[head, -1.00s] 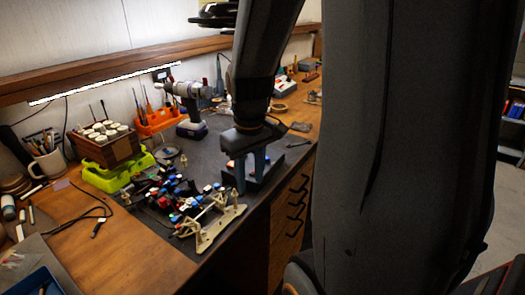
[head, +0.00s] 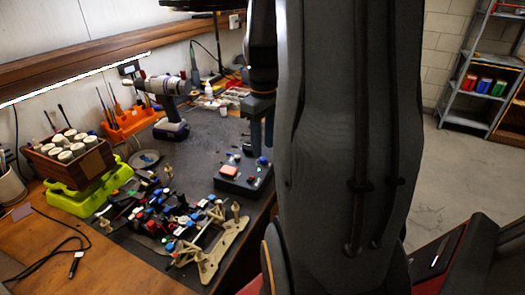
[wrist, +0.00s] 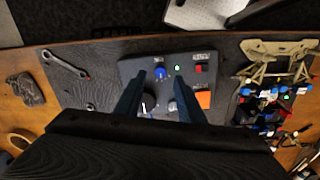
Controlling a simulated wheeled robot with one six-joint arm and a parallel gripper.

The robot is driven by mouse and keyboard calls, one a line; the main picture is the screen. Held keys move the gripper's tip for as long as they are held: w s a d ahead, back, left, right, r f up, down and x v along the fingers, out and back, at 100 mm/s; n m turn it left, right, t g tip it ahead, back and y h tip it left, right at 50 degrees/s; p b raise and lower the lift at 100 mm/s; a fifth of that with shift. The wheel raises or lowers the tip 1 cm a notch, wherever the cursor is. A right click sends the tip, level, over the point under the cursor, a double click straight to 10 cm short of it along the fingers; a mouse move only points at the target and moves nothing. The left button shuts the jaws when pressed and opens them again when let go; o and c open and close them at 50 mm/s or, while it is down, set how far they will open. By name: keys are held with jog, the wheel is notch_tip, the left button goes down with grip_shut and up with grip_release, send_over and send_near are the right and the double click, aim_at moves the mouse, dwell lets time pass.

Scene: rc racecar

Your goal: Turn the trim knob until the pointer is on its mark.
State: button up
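A dark control box (head: 245,190) sits near the bench's front edge; it also shows in the wrist view (wrist: 128,68). In the wrist view it carries a blue knob (wrist: 160,72), a black round knob (wrist: 149,101) with a white pointer line, and a small silver part (wrist: 172,106). An orange button (wrist: 204,99), a red switch (wrist: 201,69) and a green light (wrist: 178,68) are on its right side. Labels are too small to read, and I cannot make out the mark. My gripper (wrist: 160,77) is open and empty above the box, its fingers left and right of the knobs.
A cream car chassis part (head: 225,240) and several small coloured parts lie beside the box. A wrench (wrist: 65,68) lies on its other side.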

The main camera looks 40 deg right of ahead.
aim_at(263, 158)
jog(key=shift+f, duration=1.95)
grip_shut()
jog(key=shift+p, duration=0.35)
jog(key=m+p, duration=0.1)
jog(key=m, duration=0.1)
jog(key=shift+m, duration=0.4)
jog(key=shift+m+p, duration=0.5)
jog(key=shift+m, duration=1.1)
